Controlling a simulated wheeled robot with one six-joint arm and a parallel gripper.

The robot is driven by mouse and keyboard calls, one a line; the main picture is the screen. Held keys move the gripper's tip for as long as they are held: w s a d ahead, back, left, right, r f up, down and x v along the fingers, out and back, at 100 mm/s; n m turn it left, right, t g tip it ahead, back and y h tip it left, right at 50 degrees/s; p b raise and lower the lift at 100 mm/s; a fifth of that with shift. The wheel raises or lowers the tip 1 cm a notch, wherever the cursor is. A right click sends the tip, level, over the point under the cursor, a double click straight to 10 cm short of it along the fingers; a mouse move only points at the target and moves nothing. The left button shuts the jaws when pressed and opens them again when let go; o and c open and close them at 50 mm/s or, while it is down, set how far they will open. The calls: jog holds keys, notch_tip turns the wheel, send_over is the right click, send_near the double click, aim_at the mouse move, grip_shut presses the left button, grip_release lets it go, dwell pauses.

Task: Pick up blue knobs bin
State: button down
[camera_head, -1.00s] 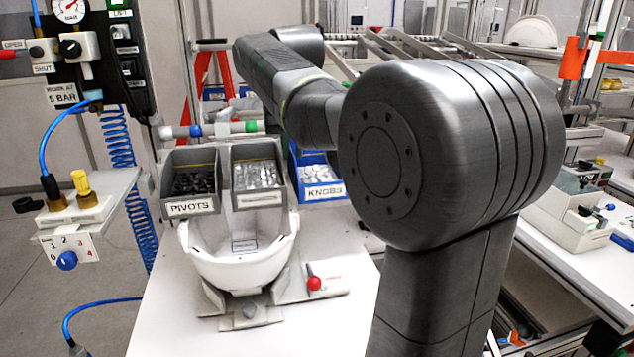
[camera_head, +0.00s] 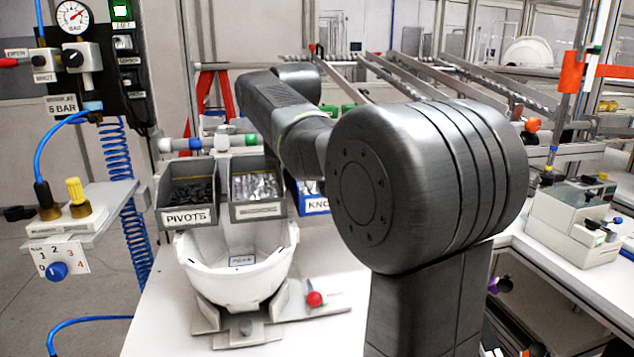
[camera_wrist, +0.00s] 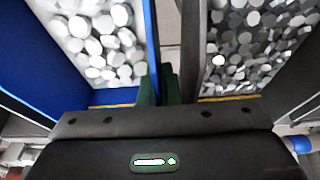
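The blue knobs bin (camera_head: 304,205) is mostly hidden behind my arm in the head view; only part of its label and blue front show. In the wrist view the blue bin (camera_wrist: 152,40) fills the upper left and holds many white knobs. My gripper (camera_wrist: 161,86) has two green fingertips close together at the bin's right wall, near its lower corner. The wall seems to run down between them, but I cannot tell whether they press on it. The gripper itself is hidden in the head view.
A grey bin of metallic parts (camera_wrist: 203,45) stands close on the right in the wrist view, across a narrow gap. The grey pivots bin (camera_head: 160,218) stands left of it. A white helmet shell (camera_head: 235,285) sits in a fixture in front of the bins.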

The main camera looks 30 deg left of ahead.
jog(key=shift+r, duration=0.15)
jog(key=shift+r+p, duration=1.45)
jog(key=shift+p, duration=0.4)
jog(key=s+d+b, duration=0.2)
jog(key=s+d, duration=0.4)
jog(key=s, duration=0.1)
jog(key=shift+s+d, duration=0.25)
jog(key=shift+s, duration=0.1)
dwell(0.6)
